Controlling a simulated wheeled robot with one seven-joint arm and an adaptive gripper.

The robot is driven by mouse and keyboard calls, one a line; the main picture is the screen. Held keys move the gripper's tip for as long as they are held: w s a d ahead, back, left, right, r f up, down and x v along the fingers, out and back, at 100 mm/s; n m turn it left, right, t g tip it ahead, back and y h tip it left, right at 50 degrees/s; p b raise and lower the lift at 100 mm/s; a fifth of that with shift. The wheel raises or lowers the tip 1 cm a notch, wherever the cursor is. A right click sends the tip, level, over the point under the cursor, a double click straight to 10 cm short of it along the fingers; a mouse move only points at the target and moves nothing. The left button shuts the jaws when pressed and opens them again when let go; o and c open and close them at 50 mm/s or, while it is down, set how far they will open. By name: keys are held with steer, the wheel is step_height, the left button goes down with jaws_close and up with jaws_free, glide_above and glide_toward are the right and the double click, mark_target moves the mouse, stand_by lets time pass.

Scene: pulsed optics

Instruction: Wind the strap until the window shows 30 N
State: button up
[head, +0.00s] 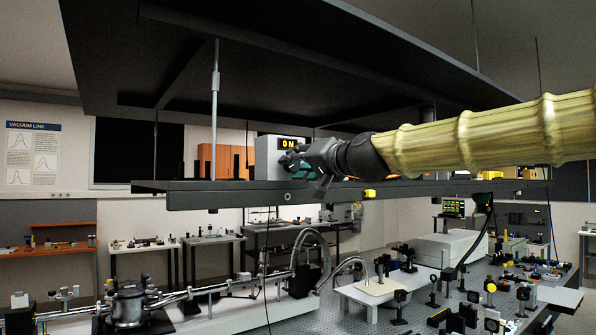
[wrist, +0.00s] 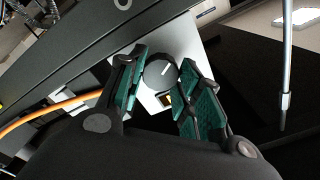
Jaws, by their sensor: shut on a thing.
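A light grey box (head: 268,160) stands on the hanging dark shelf. Its small dark window (head: 292,143) shows lit orange characters that look like "0N". In the wrist view a round dark grey knob (wrist: 159,74) with a white pointer line sits on the box's pale face (wrist: 190,40). My gripper (wrist: 161,80) has its teal-padded fingers on both sides of this knob and is shut on it. In the head view my gripper (head: 297,162) is in front of the box and hides the knob. I cannot make out a strap in either view.
The dark shelf (head: 230,197) hangs from metal rods under a dark canopy (head: 300,60). A yellow block (head: 369,194) is at its front edge. An orange cable (wrist: 55,116) runs at left in the wrist view. Below is an optics table (head: 520,305) with many mounts and vacuum pipework.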

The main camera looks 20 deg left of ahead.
steer(key=m+b, duration=0.1)
steer(key=m, duration=0.3)
steer(key=shift+f+m, duration=0.1)
steer(key=shift+m, duration=0.2)
steer(key=m, duration=0.4)
steer(key=shift+w+m, duration=0.1)
steer(key=shift+m, duration=0.2)
steer(key=m, duration=0.4)
steer(key=shift+m, duration=0.3)
steer(key=shift+f+m, duration=0.15)
steer(key=shift+m, duration=1.75)
steer(key=o, duration=1)
steer(key=shift+o, duration=0.2)
